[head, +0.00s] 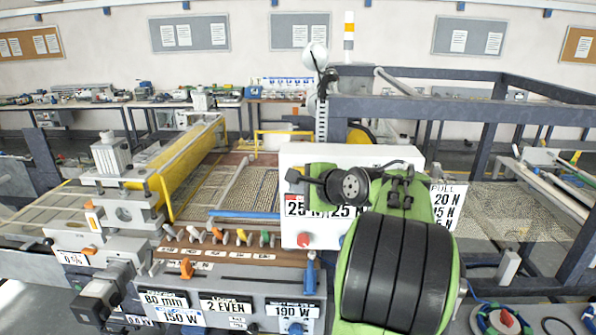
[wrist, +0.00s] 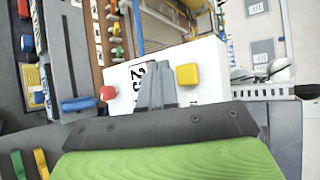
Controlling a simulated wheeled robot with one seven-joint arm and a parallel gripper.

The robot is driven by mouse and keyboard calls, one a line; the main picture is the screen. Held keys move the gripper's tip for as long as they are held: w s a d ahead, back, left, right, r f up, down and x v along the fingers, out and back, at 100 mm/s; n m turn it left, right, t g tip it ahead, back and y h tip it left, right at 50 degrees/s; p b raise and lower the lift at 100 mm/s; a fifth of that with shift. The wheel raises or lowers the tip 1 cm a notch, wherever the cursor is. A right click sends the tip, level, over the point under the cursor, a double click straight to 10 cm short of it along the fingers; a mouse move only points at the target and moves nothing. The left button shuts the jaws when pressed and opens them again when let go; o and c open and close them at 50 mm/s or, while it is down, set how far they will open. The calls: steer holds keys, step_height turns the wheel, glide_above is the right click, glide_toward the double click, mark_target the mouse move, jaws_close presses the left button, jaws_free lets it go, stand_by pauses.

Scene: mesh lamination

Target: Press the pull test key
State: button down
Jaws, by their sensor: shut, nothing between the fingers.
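A white box (head: 300,158) bears panels reading 25 N (head: 296,207). A red button (head: 304,240) is low on its front, with a blue button (head: 342,239) partly hidden by my arm. In the wrist view the red button (wrist: 107,93) and a square yellow button (wrist: 188,74) lie either side of my gripper (wrist: 156,68). Its grey fingers are together and empty, in front of the box (wrist: 210,60), covering part of the 25 panel. I cannot tell if they touch it. No readable label marks the pull test key. My arm hides the gripper in the head view.
A sign headed PULL (head: 444,190) stands right of the box, partly covered by my arm. A row of coloured levers (head: 217,235) and a blue-topped lever (head: 311,270) stand at the left. A dark metal frame (head: 480,108) rises behind and to the right.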

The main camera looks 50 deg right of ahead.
steer(key=shift+w+d+r+p, duration=0.1)
steer(key=shift+w+d+p, duration=0.85)
steer(key=shift+d, duration=0.15)
steer(key=shift+s, duration=0.1)
stand_by(1.1)
steer(key=shift+w+d+p, duration=0.3)
steer(key=shift+d+p, duration=0.05)
steer(key=shift+p, duration=0.15)
steer(key=shift+w+d+p, duration=0.3)
steer(key=shift+d+p, duration=0.1)
steer(key=shift+p, duration=0.1)
stand_by(0.7)
steer(key=shift+s+a+b, duration=0.5)
steer(key=shift+s+a, duration=0.1)
steer(key=shift+a, duration=0.2)
